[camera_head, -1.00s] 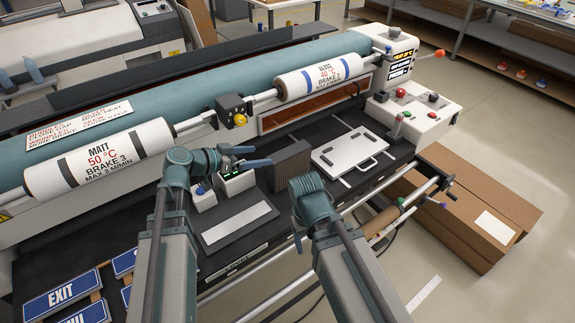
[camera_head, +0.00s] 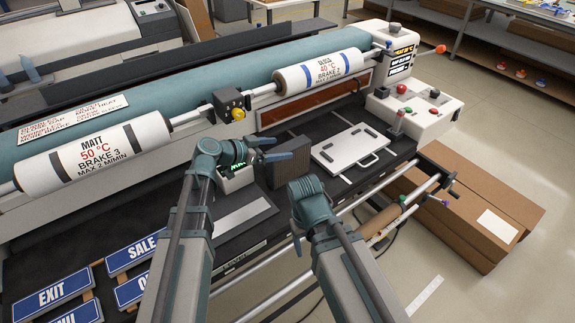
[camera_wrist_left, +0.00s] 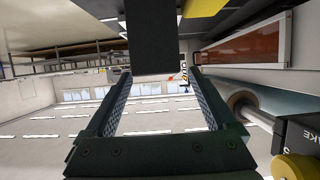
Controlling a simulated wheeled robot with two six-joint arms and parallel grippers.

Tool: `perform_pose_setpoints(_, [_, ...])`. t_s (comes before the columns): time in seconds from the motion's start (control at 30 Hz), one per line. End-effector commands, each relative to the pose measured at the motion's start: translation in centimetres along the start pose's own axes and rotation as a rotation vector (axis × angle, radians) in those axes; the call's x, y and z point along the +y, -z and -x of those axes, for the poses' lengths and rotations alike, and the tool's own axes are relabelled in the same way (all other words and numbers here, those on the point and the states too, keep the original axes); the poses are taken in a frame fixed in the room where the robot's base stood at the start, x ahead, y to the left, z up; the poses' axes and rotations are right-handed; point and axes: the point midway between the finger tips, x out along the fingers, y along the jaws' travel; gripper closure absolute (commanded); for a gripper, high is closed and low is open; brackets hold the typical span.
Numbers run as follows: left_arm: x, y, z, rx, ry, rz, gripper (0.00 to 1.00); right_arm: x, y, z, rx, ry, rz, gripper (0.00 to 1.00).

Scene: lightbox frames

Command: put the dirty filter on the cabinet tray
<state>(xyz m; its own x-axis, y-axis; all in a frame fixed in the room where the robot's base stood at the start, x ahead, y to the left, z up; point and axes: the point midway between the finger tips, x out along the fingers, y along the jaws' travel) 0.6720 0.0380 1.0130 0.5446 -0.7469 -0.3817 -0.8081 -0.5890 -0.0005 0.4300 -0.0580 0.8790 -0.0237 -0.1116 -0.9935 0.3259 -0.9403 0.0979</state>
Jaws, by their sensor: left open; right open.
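The dirty filter appears to be the dark grey block (camera_head: 288,162) standing upright on the black machine deck. My left gripper (camera_head: 270,149) is open and beside it, at its upper left; I cannot tell if they touch. In the left wrist view, the open fingers (camera_wrist_left: 161,95) have a dark block (camera_wrist_left: 152,35) beyond them at the top middle, and the gap between them holds nothing. A white tray-like plate with a handle (camera_head: 350,147) lies right of the block; I cannot tell if it is the cabinet tray. My right gripper (camera_head: 297,240) is low in the middle, mostly hidden by its wrist.
A yellow-knobbed black bracket (camera_head: 235,105) and a white roller (camera_head: 320,70) stand behind the left gripper. A grey plate (camera_head: 241,216) lies on the deck front. A control box (camera_head: 415,108) stands right. Cardboard boxes (camera_head: 470,205) are on the floor.

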Motion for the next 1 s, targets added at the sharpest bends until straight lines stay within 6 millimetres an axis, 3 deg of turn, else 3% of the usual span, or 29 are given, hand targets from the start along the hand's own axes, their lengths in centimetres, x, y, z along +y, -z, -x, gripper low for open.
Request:
perform_pose_setpoints(0.23, [0.0,-0.1,-0.8,0.0,-0.001,0.0,0.1,0.0,0.0,-0.3,0.0,0.0,0.0,0.32])
perform_pose_setpoints(0.57, [0.1,-0.1,-5.1,0.001,-0.001,0.0,0.1,-0.2,0.1,-2.0,0.0,0.0,0.0,0.32])
perform_pose_setpoints(0.8, [0.1,0.1,-5.2,0.0,0.0,0.001,0.1,-0.2,0.1,-1.9,0.0,0.0,0.0,0.32])
perform_pose_setpoints(1.0, [0.1,0.1,-5.2,0.0,0.0,0.001,0.46,-0.2,0.1,-1.9,0.0,0.0,0.0,0.32])
